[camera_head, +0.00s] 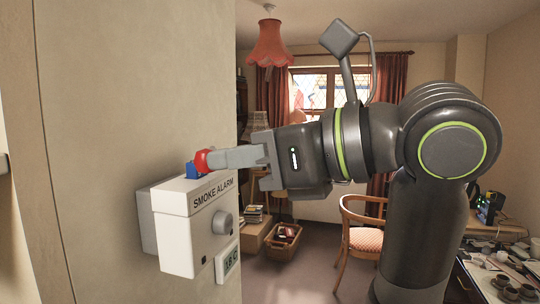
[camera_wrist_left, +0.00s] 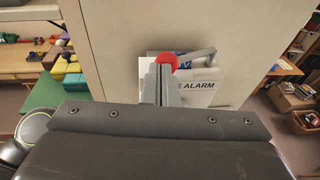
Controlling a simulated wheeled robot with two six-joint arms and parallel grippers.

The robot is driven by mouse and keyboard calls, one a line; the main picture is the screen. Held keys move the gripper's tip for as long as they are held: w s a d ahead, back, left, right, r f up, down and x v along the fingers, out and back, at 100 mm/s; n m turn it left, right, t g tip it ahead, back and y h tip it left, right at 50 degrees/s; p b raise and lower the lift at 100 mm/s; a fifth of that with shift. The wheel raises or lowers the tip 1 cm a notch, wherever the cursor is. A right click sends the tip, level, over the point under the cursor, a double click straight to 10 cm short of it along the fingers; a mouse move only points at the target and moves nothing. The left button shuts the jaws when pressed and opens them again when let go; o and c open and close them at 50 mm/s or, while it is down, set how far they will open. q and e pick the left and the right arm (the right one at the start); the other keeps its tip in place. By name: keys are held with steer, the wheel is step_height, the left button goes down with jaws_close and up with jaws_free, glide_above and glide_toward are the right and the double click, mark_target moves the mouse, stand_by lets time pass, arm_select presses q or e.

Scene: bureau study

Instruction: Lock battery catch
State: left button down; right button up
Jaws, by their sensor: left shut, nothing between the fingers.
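The white smoke alarm (camera_head: 192,221) is fixed to the wall, with a grey knob on its front. A blue part (camera_head: 191,171) sits on its top, with a red round piece (camera_head: 202,160) beside it. In the left wrist view the red piece (camera_wrist_left: 167,61) shows at my fingertips, above the alarm (camera_wrist_left: 200,93). My left gripper (camera_head: 214,158) is shut with nothing between its fingers, its tips at the red piece; I cannot tell whether they touch. The fingers (camera_wrist_left: 163,80) hide part of the alarm in the wrist view. My right gripper is not in view.
The wall ends just right of the alarm. Behind are a wooden chair (camera_head: 362,235), a basket (camera_head: 282,244) and a cluttered desk (camera_head: 500,276). Open floor lies between.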

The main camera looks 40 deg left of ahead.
mark_target(199, 158)
arm_select(q)
steer(key=shift+s+a, duration=1.15)
steer(key=shift+s, duration=0.1)
steer(key=shift+s+a, duration=0.15)
steer(key=shift+s, duration=0.05)
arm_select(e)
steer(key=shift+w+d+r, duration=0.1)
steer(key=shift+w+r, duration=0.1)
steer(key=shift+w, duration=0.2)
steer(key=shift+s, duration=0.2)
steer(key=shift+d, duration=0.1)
